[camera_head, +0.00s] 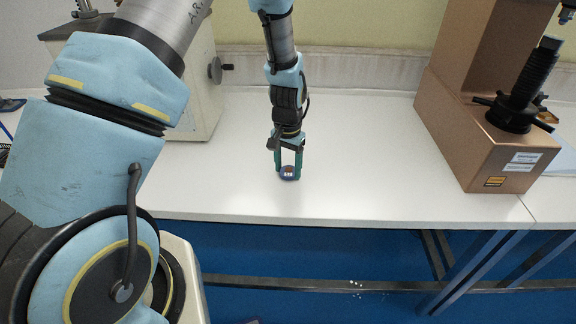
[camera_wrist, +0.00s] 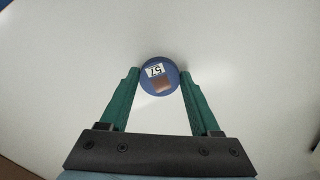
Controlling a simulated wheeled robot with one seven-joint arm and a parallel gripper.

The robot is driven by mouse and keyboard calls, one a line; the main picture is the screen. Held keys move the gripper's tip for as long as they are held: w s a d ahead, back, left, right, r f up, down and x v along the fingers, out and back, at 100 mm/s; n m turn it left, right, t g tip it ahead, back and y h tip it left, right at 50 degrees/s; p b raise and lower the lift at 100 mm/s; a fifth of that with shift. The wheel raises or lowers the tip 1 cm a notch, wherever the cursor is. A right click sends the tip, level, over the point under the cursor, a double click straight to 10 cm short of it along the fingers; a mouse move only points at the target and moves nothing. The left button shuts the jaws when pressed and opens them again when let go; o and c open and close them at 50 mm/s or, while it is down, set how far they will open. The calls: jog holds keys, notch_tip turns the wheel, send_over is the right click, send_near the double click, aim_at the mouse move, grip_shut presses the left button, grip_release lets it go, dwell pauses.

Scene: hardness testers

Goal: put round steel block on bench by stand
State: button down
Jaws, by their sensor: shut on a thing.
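The round steel block (camera_head: 289,173) is a small disc with a dark blue top, a white label and a brownish patch. In the wrist view the block (camera_wrist: 158,76) sits between the tips of the green fingers, and its label reads 57. My gripper (camera_head: 289,169) points down at the white bench (camera_head: 360,160) and is shut on the block. The block is at or just above the bench top, near the front edge; I cannot tell whether it touches. The stand is the copper-coloured tester (camera_head: 470,140) at the right, with a black threaded screw (camera_head: 535,75).
A cream-coloured machine (camera_head: 205,90) with a side knob stands at the back left of the bench. The bench top is clear between it and the copper-coloured tester. The bench's front edge lies just below the gripper, with blue floor beyond.

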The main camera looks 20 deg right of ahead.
aim_at(288, 172)
jog(key=shift+f, duration=0.1)
jog(key=shift+c, duration=0.5)
grip_release()
notch_tip(288, 172, up, 12)
jog(key=b, duration=0.3)
jog(key=s+a+r+n, duration=0.1)
jog(key=a+n, duration=0.2)
jog(key=a, duration=0.7)
jog(key=s+a+r+n+t, duration=0.1)
jog(key=a+r+n, duration=0.1)
jog(key=a, duration=0.8)
jog(key=s+a+r+n, duration=0.2)
jog(key=a+n, duration=0.2)
jog(key=a, duration=0.6)
jog(key=shift+a+t, duration=0.15)
jog(key=shift+t, duration=0.15)
jog(key=shift+s, duration=0.1)
